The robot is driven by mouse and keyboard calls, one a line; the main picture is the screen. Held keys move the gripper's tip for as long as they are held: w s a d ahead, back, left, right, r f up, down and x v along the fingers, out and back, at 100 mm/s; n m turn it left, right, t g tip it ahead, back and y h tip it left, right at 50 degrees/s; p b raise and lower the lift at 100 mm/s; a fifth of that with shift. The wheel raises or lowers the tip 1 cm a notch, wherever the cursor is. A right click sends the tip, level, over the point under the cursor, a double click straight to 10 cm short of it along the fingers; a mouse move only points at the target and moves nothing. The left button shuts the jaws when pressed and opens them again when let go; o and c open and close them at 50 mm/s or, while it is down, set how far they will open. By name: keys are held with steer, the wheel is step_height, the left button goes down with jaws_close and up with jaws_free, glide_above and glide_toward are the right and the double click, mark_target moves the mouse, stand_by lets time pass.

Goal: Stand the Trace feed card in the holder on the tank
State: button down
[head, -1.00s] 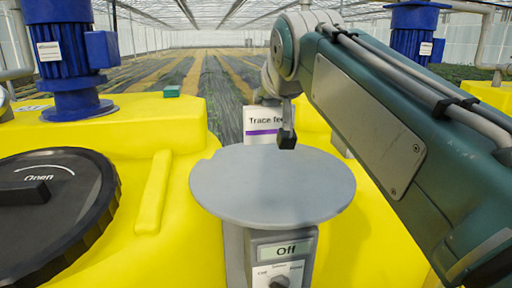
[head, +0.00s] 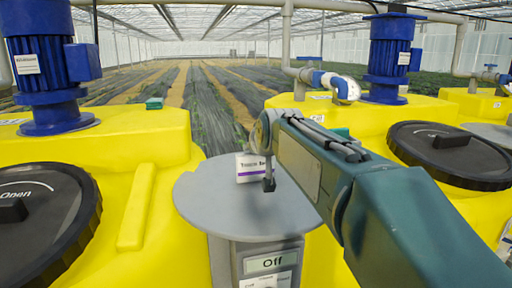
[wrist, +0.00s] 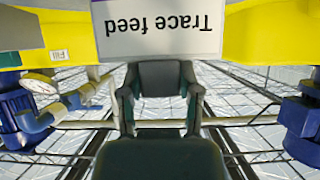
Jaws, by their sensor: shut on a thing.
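The Trace feed card (head: 248,168) is white with a purple band and stands out over the round grey table in the head view. In the wrist view the card (wrist: 155,28) fills the top middle with its print upside down. My gripper (head: 268,184) is shut on the card; in the wrist view its fingers (wrist: 160,82) meet the card's edge. A small green block (head: 154,103) sits on top of the left yellow tank (head: 150,140), and part of another (head: 340,132) shows behind my arm on the right tank (head: 375,120). I cannot tell which is the holder.
Black lids (head: 40,220) and blue motors (head: 45,70) rise from the tanks. A pipe with blue fittings (head: 325,80) runs behind the right tank.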

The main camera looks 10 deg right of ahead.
steer(key=shift+c, duration=1.5)
jaws_free()
steer(key=v, duration=1.2)
steer(key=shift+o, duration=0.5)
steer(key=s+f+g, duration=0.6)
steer(key=s+f, duration=1.6)
steer(key=f, duration=0.4)
steer(key=shift+a+f+g, duration=0.2)
steer(key=shift+a+g, duration=0.05)
steer(key=shift+g, duration=0.05)
